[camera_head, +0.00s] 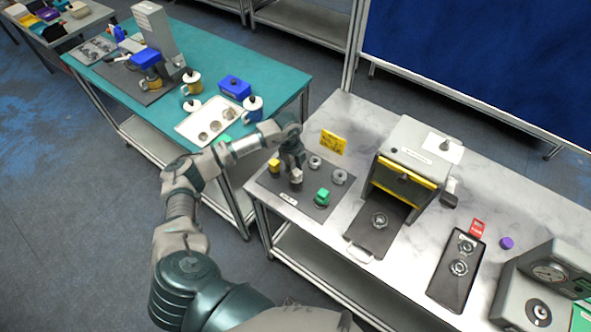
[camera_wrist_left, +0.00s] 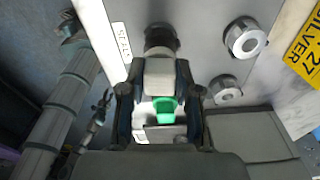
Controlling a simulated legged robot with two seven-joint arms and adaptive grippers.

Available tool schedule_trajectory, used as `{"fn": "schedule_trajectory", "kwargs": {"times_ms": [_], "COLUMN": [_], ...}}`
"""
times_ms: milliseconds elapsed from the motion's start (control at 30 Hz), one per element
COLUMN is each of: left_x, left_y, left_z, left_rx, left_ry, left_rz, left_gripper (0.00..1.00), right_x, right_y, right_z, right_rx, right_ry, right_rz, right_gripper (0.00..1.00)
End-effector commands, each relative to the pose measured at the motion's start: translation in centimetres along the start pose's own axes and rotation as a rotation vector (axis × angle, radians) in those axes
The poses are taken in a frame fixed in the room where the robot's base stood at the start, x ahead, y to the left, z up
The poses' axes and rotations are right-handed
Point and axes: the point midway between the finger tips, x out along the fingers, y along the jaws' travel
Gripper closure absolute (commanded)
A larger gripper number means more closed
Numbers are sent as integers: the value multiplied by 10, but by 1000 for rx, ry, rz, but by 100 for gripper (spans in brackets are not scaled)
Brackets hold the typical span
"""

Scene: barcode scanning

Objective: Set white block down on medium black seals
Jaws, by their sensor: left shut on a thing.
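The white block (camera_head: 296,175) is in my left gripper (camera_head: 294,166), low over the dark mat on the marble-topped table. In the left wrist view the white block (camera_wrist_left: 159,77) lies between the two fingers of the gripper (camera_wrist_left: 157,100), which are shut on it. A dark cylindrical stack (camera_wrist_left: 161,40), apparently black seals, shows just beyond the block in that view. Whether the block touches it cannot be told, and in the head view the arm and block hide most of that area. My right gripper is not in view.
The mat (camera_head: 267,182) also bears a yellow block (camera_head: 274,165), a green block (camera_head: 323,196) and grey rings (camera_head: 340,177). A yellow sign (camera_head: 332,143) stands behind. A grey machine (camera_head: 415,155) with a tray is to the right. A teal table (camera_head: 275,80) stands at left.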

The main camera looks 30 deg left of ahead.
Motion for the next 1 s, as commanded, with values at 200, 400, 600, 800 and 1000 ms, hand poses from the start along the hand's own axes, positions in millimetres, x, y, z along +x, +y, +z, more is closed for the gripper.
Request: {"fn": "schedule_trajectory", "kwargs": {"times_ms": [200,400,600,800,1000], "left_x": [-1,-1,-2,-3,-3], "left_y": [0,-1,-2,-3,-4], "left_z": [-3,-7,-11,-13,-17], "left_rx": [-2,-1,0,0,-1], "left_ry": [-1,-4,-6,-3,-1], "left_rz": [1,1,1,1,1], "left_gripper": [100,100,100,100,100], "right_x": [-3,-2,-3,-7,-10], "right_y": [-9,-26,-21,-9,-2], "right_z": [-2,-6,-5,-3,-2], "right_rx": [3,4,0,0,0], "right_ry": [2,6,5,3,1], "right_rz": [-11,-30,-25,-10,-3], "right_gripper": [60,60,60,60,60]}}
